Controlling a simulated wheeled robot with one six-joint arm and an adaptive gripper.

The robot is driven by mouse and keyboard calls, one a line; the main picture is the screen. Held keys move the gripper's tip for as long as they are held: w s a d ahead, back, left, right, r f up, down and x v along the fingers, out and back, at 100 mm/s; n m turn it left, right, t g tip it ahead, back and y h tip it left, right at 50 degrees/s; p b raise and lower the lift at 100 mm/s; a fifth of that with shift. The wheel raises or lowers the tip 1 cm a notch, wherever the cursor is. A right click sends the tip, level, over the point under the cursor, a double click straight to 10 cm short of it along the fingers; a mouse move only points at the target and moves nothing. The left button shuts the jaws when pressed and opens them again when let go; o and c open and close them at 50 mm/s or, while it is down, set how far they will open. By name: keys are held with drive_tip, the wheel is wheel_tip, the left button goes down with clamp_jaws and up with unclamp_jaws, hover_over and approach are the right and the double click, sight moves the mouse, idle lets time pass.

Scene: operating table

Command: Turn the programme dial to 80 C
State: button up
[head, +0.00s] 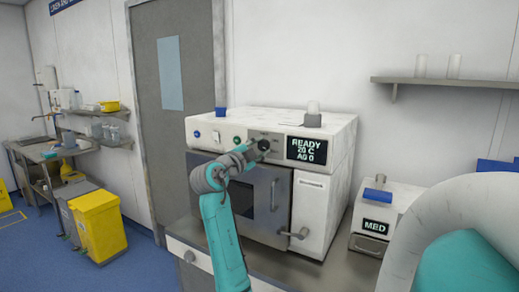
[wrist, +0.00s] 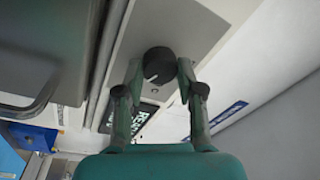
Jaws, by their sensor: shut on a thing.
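The programme dial (wrist: 159,66) is a round black knob with a pale pointer line on a grey panel. In the head view it shows as a dark knob (head: 264,145) left of the display. My gripper (wrist: 158,70) has a finger on each side of the dial and is shut on it. The display (head: 306,150) on the white machine (head: 270,122) reads READY, 20 C and what looks like A0 0. In the wrist view, part of the display (wrist: 145,118) shows behind my fingers. The dial's scale marks are too small to read.
A door handle (head: 295,234) sticks out below the panel. Blue (head: 196,134) and green (head: 237,140) buttons sit left of the dial. A small box marked MED (head: 376,226) stands to the right. A yellow bin (head: 98,222) stands on the floor at left.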

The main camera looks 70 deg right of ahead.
drive_tip(key=shift+f+m, duration=0.1)
drive_tip(key=shift+m, duration=0.4)
drive_tip(key=o, duration=1.2)
drive_tip(key=shift+c, duration=0.2)
drive_tip(key=v, duration=1.2)
